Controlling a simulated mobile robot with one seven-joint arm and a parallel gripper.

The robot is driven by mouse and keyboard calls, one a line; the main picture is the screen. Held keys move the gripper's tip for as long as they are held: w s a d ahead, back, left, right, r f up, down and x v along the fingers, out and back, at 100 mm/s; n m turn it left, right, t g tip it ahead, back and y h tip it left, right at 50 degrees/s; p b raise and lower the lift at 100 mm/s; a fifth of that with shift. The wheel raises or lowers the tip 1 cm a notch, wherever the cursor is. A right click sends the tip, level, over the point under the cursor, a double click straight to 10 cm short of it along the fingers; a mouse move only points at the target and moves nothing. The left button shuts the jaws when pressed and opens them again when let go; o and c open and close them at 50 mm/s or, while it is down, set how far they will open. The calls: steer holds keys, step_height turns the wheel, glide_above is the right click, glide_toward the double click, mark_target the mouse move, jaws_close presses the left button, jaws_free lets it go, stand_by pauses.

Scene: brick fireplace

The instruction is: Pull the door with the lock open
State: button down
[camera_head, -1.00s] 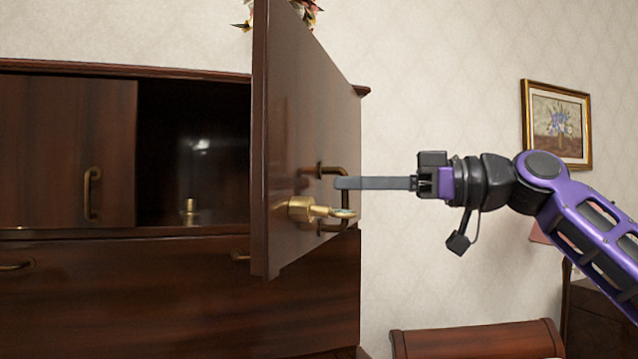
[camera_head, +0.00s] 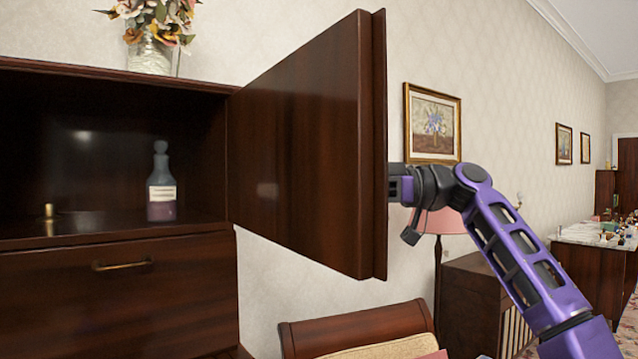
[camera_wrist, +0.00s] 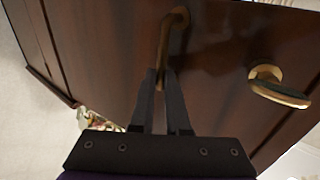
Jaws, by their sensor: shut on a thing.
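The dark brown door (camera_head: 310,150) stands swung wide open from the cabinet. Its inner face shows in the head view, and its brass handle and lock are hidden behind it there. In the wrist view, the bent brass handle (camera_wrist: 177,22) is on the door's outer face (camera_wrist: 105,50). My gripper (camera_wrist: 161,78) is shut on the handle, with its two dark fingers around the lower part. The round brass lock (camera_wrist: 272,82), with a part sticking out, sits to the right of the fingers, apart from them. In the head view the fingers are hidden behind the door.
The open compartment holds a labelled bottle (camera_head: 161,185) and a small brass piece (camera_head: 48,211). A drawer (camera_head: 120,290) is shut below. A wooden chair (camera_head: 355,325) stands under the door. A lamp (camera_head: 440,222) and a side cabinet (camera_head: 468,300) stand behind my arm.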

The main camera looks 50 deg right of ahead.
steer(key=shift+w+d+f, duration=0.1)
steer(key=shift+w+f, duration=0.05)
steer(key=shift+w, duration=0.2)
steer(key=c, duration=1.3)
jaws_free()
steer(key=o, duration=0.4)
steer(key=shift+w+f, duration=0.1)
steer(key=shift+w, duration=0.25)
steer(key=shift+p+v, duration=1.8)
steer(key=shift+v, duration=7)
